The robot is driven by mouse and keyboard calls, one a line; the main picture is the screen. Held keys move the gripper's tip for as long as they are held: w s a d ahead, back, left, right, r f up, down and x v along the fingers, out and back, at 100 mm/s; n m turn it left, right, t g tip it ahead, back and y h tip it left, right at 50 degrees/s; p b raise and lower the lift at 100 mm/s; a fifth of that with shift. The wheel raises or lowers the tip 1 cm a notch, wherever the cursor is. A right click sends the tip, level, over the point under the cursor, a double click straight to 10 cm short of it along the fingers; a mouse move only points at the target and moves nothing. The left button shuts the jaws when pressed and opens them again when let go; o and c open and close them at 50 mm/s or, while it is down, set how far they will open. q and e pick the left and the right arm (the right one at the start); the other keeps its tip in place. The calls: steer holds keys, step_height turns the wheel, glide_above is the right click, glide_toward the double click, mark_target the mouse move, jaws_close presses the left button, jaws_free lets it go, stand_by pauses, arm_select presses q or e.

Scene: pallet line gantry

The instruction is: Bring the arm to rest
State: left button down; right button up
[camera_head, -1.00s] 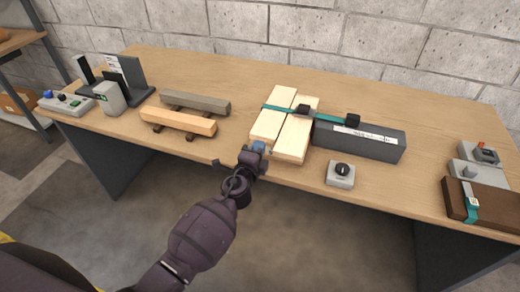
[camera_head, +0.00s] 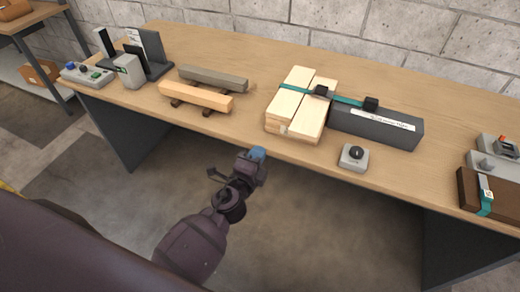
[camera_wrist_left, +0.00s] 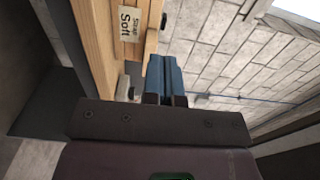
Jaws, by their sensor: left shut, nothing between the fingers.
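My left gripper (camera_head: 257,154) is just off the table's front edge, below and in front of the strapped stack of pale wooden blocks (camera_head: 300,103). It touches nothing that I can see. In the left wrist view its blue fingers (camera_wrist_left: 165,75) are together with nothing between them. The wrist view also shows pale wood with a label reading "Strap Soft" (camera_wrist_left: 130,24). My right gripper is in neither view.
The wooden table (camera_head: 240,60) carries a dark labelled box (camera_head: 375,127), a grey knob unit (camera_head: 354,157), two bars (camera_head: 197,95) on supports, and a brown strapped block (camera_head: 480,190). A grey panel with buttons (camera_head: 86,74) stands at the left. Floor space lies in front.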

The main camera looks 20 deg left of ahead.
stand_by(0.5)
arm_select(q)
steer(key=s+a+f+n+g, duration=0.3)
steer(key=s+f+n, duration=0.3)
steer(key=s, duration=0.5)
steer(key=s+a+f+n+g, duration=0.3)
steer(key=s+a+f+n, duration=0.2)
steer(key=s+n, duration=0.6)
steer(key=shift+s+a+f+g+y, duration=0.15)
steer(key=shift+a+f+g+y, duration=0.25)
steer(key=shift+a, duration=0.2)
